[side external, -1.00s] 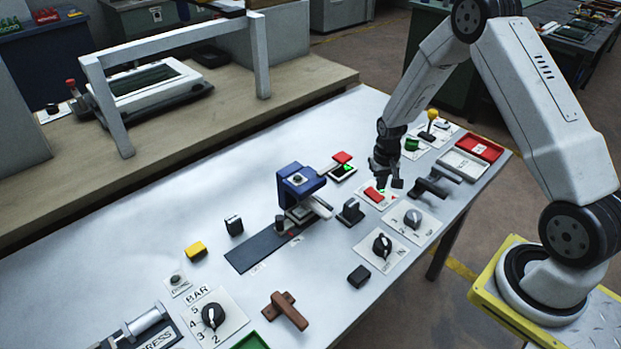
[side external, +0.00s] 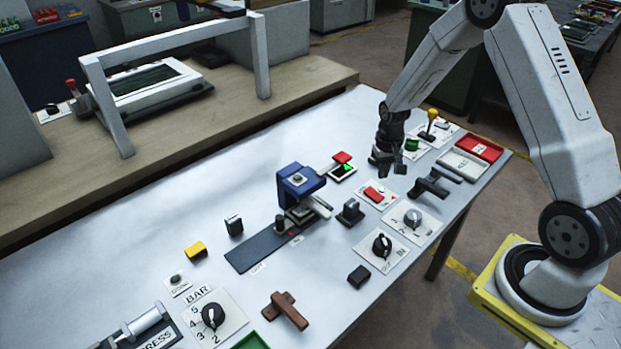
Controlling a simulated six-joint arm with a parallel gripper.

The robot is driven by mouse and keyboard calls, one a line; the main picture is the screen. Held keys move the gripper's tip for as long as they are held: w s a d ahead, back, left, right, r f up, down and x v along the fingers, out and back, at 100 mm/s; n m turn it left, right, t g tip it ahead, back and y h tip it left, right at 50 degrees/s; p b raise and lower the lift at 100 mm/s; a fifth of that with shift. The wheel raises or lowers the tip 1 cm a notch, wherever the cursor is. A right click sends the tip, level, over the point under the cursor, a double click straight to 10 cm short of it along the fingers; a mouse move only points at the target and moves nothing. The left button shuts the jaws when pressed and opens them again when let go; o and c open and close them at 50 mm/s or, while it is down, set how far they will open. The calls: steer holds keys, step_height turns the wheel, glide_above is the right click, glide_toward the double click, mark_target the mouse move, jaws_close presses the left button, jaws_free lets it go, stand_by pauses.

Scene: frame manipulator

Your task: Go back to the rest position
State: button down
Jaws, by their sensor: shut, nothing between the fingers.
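My gripper (side external: 388,160) is a black parallel gripper at the end of my white arm. It points down over the right part of the white table, apart from the things around it. It is shut and empty. The red rocker switch (side external: 374,194) on its white plate lies just in front of it, fully in sight. A blue press-like device (side external: 299,182) on a dark rail stands to its left.
A green button (side external: 411,144) and a yellow-knobbed lever (side external: 431,121) stand close to the right of my gripper. A black T-handle (side external: 432,184) and rotary knobs (side external: 413,217) are in front. A red tray (side external: 480,148) lies at the right edge. The table's back middle is clear.

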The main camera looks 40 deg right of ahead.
steer(key=s+a+r+n+t, duration=0.2)
steer(key=s+a+r+n, duration=0.4)
steer(key=s+a+r, duration=0.6)
steer(key=a, duration=0.4)
steer(key=shift+s+r+t, duration=0.25)
steer(key=shift+s+t, duration=0.05)
steer(key=shift+s, duration=0.1)
